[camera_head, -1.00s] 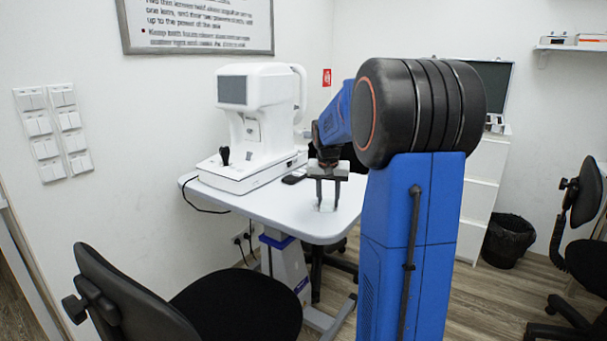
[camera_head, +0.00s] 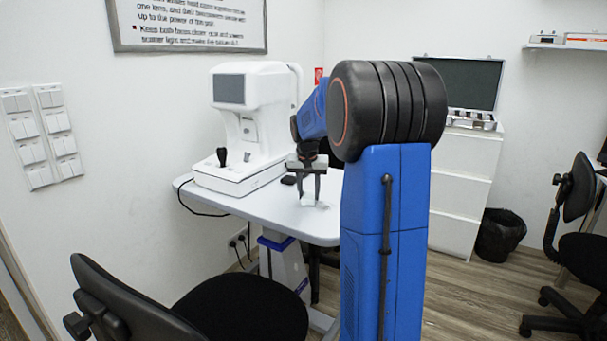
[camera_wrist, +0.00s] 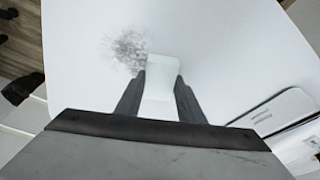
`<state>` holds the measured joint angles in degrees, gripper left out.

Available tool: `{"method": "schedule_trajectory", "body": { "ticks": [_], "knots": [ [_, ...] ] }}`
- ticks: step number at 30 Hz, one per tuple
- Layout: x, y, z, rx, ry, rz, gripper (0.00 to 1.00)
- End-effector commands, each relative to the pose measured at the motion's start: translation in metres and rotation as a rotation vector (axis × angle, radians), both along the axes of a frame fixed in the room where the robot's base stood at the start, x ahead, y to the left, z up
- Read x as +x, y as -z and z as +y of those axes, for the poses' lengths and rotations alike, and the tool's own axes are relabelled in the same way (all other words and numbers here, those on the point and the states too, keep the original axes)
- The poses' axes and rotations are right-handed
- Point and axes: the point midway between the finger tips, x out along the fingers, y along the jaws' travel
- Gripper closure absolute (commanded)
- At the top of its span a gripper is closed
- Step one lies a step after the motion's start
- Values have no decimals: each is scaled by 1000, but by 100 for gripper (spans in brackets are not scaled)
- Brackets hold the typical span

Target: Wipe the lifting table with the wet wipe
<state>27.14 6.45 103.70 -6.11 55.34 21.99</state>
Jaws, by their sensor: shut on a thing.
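The lifting table (camera_head: 262,208) has a white top, and it also fills most of the wrist view (camera_wrist: 215,40). The wet wipe (camera_wrist: 161,75) is a pale, slightly green block. My gripper (camera_head: 310,203) points down over the table, right of the white eye-test machine. In the wrist view my gripper (camera_wrist: 160,100) is shut on the wipe, which sits between its fingers. The wipe is at or just above the tabletop; I cannot tell if it touches. A grey speckled smudge (camera_wrist: 126,47) lies on the table beside the wipe's upper left.
The white eye-test machine (camera_head: 252,125) stands on the table's back left. A small dark object (camera_head: 289,180) lies between it and my gripper. A black chair (camera_head: 235,305) is in front of the table. A white drawer cabinet (camera_head: 465,180) and black bin (camera_head: 499,236) are at right.

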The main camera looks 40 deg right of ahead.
Motion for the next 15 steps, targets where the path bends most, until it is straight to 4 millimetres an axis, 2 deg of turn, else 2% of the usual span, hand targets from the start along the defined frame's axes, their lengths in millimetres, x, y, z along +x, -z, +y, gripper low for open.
{"method": "schedule_trajectory", "body": {
  "ticks": [1, 15],
  "knots": [
    [-1, -15, 0, -2, -1, -5, 86],
    [-7, -55, 8, -2, -9, -3, 86]
  ]
}}
